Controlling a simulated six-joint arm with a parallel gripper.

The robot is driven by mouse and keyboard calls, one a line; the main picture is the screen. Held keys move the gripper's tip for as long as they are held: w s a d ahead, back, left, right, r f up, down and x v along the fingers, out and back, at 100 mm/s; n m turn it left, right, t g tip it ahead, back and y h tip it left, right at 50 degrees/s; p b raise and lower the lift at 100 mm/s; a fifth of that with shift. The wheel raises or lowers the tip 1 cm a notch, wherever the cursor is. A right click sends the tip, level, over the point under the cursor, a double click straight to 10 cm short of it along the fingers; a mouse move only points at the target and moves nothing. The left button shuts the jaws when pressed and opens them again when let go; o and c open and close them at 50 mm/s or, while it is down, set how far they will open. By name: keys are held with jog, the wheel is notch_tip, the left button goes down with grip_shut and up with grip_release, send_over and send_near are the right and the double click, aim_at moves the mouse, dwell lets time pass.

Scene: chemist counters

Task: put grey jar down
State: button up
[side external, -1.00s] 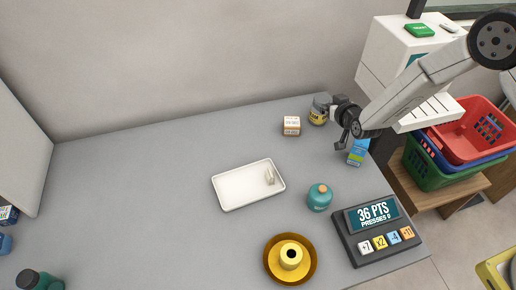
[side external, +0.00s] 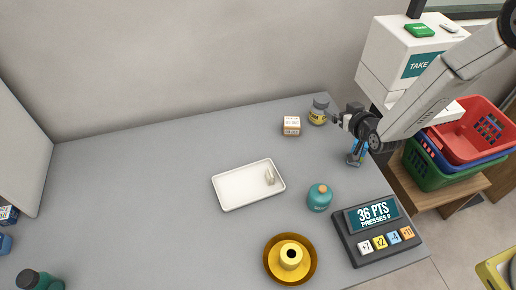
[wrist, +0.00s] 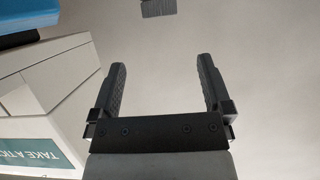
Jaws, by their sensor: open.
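The grey jar (side external: 319,111) has a yellow label and stands upright at the back right of the grey counter. My gripper (side external: 337,120) is just to the right of the jar, apart from it as far as the side view shows. In the wrist view my gripper (wrist: 161,64) has its two fingers spread, with nothing between them. The jar cannot be made out for certain in the wrist view.
A small white and orange box (side external: 291,126) stands left of the jar. A blue carton (side external: 357,153) stands below my gripper, partly hidden. A white tray (side external: 232,199), teal bottle (side external: 319,198), yellow dish (side external: 271,262) and points display (side external: 350,237) are nearer.

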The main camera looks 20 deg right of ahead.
dwell(0.4)
jog(key=s+d+r+g, duration=0.3)
jog(key=s, duration=0.5)
jog(key=s+d+r+g, duration=0.3)
jog(key=s+g, duration=0.1)
jog(key=s, duration=0.4)
jog(key=s+d+r+g, duration=0.3)
jog(key=s+d+g, duration=0.1)
jog(key=s, duration=0.4)
jog(key=shift+s, duration=0.15)
